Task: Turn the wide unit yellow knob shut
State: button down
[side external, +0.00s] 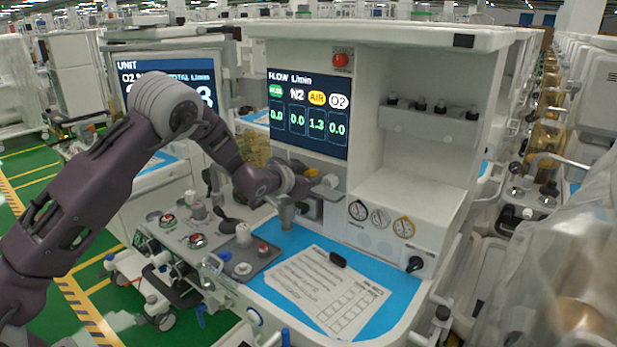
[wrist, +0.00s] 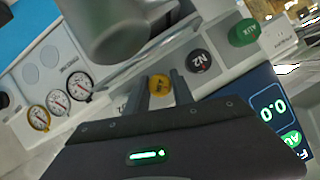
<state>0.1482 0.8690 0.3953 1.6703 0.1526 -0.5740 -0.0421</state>
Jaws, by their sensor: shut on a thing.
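The yellow knob, marked AIR, sits on the wide unit's front below its flow screen (side external: 308,115). In the wrist view the yellow knob (wrist: 159,86) lies between my gripper's two fingers, one on each side. In the side view only a bit of the yellow knob (side external: 311,172) shows above my gripper (side external: 303,187), which hides the rest. My gripper (wrist: 158,93) is shut on the knob. The flow screen reads 1.3 under AIR and 0.0 in the other columns.
Beside the yellow knob are a black N2 knob (wrist: 200,61) and a green AUX knob (wrist: 244,33). A grey cylinder (wrist: 106,28) hangs close by. Three gauges (side external: 380,218) are to the right. Papers (side external: 325,290) lie on the blue worktop (side external: 266,243).

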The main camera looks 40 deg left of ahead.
jog(key=m+y, duration=0.2)
jog(key=m, duration=0.1)
jog(key=shift+d+m+t, duration=0.1)
jog(key=shift+m+t, duration=0.3)
jog(key=shift+m+t+y, duration=0.3)
jog(key=shift+m+y, duration=0.4)
jog(key=shift+m, duration=0.5)
jog(key=c, duration=1.1)
grip_release()
jog(key=v, duration=0.7)
